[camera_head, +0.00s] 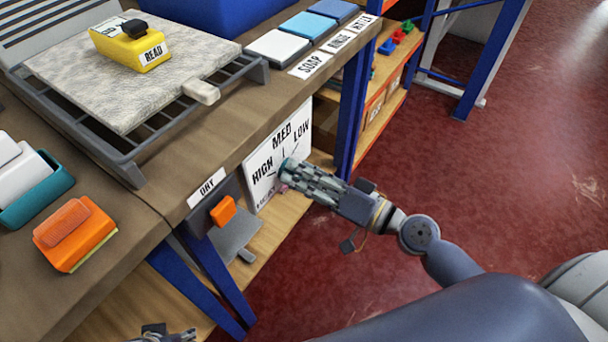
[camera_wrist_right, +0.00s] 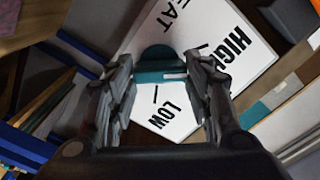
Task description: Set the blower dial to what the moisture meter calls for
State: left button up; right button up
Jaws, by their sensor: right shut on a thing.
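The white dial panel (camera_head: 276,153) under the worktop edge carries HIGH, MED and LOW; it also shows in the right wrist view (camera_wrist_right: 135,95). My right gripper (camera_head: 289,172) is shut on the teal dial knob (camera_wrist_right: 160,68). In the wrist view, the knob's pale mark points right, between HIGH and LOW, toward lettering partly hidden by a finger. The yellow moisture meter (camera_head: 130,45), labelled READ, sits on the pale rug piece (camera_head: 130,85); I cannot read any reading on it. A bit of what looks like my left gripper (camera_head: 165,336) shows at the bottom edge.
A DRY label (camera_head: 206,189) is above an orange switch (camera_head: 223,211) left of the panel. An orange block (camera_head: 73,234) and a teal tray (camera_head: 40,190) stand on the worktop. Coloured pads (camera_head: 314,26) lie behind. The red floor at right is open.

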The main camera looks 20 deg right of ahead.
pick_arm(q)
jog(key=shift+a+f, duration=0.1)
jog(key=shift+f, duration=0.4)
pick_arm(e)
jog(key=m, duration=0.8)
jog(key=shift+f, duration=0.1)
pick_arm(q)
jog(key=shift+f, duration=0.1)
pick_arm(e)
jog(key=o, duration=1)
jog(key=shift+w, duration=0.1)
jog(key=shift+o, duration=0.2)
pick_arm(q)
jog(key=shift+r, duration=0.2)
